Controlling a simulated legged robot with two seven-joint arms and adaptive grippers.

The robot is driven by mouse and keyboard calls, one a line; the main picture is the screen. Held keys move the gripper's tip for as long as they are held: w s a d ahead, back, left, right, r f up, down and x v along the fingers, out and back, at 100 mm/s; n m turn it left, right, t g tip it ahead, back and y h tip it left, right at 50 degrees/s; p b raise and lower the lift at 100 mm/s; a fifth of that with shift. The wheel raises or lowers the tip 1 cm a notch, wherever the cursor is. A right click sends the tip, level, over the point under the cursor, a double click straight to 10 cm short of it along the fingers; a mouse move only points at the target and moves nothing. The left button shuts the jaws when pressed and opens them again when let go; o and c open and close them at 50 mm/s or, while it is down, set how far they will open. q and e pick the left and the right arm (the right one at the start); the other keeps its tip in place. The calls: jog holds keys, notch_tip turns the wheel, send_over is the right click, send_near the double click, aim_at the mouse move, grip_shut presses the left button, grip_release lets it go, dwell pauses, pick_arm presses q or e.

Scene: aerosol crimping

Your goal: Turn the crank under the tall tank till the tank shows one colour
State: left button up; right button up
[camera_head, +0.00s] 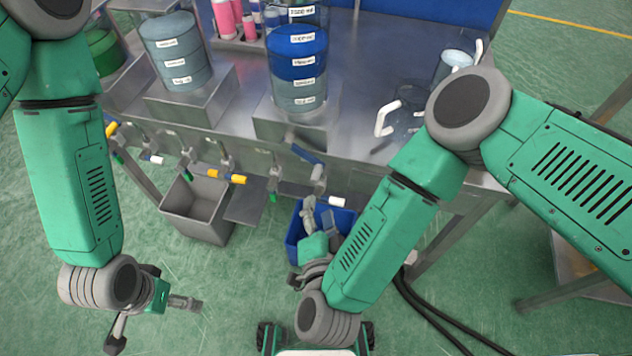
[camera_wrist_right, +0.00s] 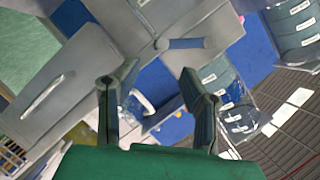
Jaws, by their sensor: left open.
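The tall tank (camera_head: 297,95) is a clear cylinder with labels. It shows a dark blue layer above a grey-blue layer. The crank (camera_head: 307,154), with a blue arm, sits below it at the bench's front edge. It also shows in the right wrist view (camera_wrist_right: 184,43), beyond the fingertips. My right gripper (camera_head: 318,208) is below the crank, over a blue bin; its fingers are open and empty in the wrist view (camera_wrist_right: 153,78), apart from the crank. My left gripper (camera_head: 156,318) is open and empty, low at the left, away from the bench.
A shorter tank (camera_head: 175,60) with grey-blue liquid stands left of the tall one. A grey bin (camera_head: 197,207) and the blue bin (camera_head: 296,240) are below. Clear jugs with white handles (camera_head: 386,119) stand right.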

aim_at(316, 182)
jog(key=b+x, duration=0.4)
jog(key=x, duration=0.6)
jog(key=shift+w+a+r, duration=0.1)
jog(key=shift+w+r, duration=0.05)
jog(key=shift+w, duration=0.05)
jog(key=shift+b, duration=0.3)
grip_shut()
